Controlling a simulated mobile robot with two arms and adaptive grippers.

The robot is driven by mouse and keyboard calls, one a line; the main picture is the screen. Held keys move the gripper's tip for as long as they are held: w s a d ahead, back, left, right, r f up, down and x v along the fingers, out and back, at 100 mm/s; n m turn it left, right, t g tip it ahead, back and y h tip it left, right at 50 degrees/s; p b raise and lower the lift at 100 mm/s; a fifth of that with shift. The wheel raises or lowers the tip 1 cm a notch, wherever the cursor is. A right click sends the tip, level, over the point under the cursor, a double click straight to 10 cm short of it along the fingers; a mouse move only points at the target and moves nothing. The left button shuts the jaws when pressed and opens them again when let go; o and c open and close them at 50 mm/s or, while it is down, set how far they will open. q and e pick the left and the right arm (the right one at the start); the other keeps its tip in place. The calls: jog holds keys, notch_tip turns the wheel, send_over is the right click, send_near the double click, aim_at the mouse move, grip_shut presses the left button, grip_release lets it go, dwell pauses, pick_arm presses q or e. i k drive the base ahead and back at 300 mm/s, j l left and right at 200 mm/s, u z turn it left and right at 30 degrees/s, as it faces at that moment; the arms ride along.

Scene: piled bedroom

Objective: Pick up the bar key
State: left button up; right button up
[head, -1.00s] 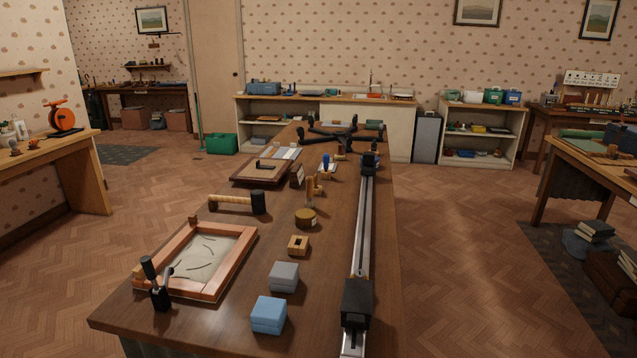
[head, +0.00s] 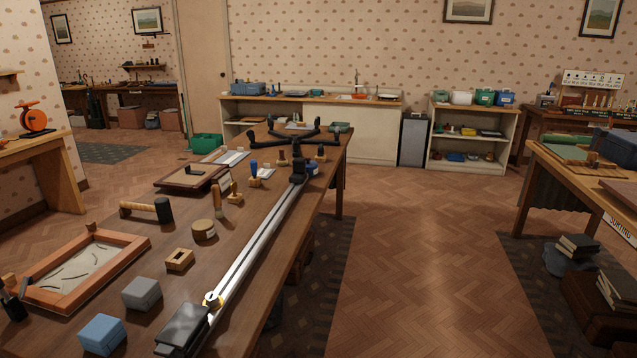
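I cannot pick out the bar key for certain. A long metal rail (head: 262,237) runs along the right side of the wooden workbench (head: 167,236). A black block (head: 184,330) sits at its near end, and a dark fitting (head: 298,171) stands at its far end. A small brass round piece (head: 212,300) sits by the black block; I cannot tell whether it is the bar key. Neither of my grippers is in view.
On the bench are a blue block (head: 103,335), a grey block (head: 142,293), a sand tray (head: 135,246), a mallet (head: 161,210) and several small wooden tools. Open floor (head: 420,270) lies right of the bench, before another table (head: 560,168).

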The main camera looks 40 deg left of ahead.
aim_at(234, 186)
jog(key=i+u, duration=0.25)
jog(key=i, duration=0.2)
jog(key=i+l+u, duration=0.25)
jog(key=i, duration=0.15)
jog(key=i+l+u, duration=0.25)
jog(key=i, duration=0.2)
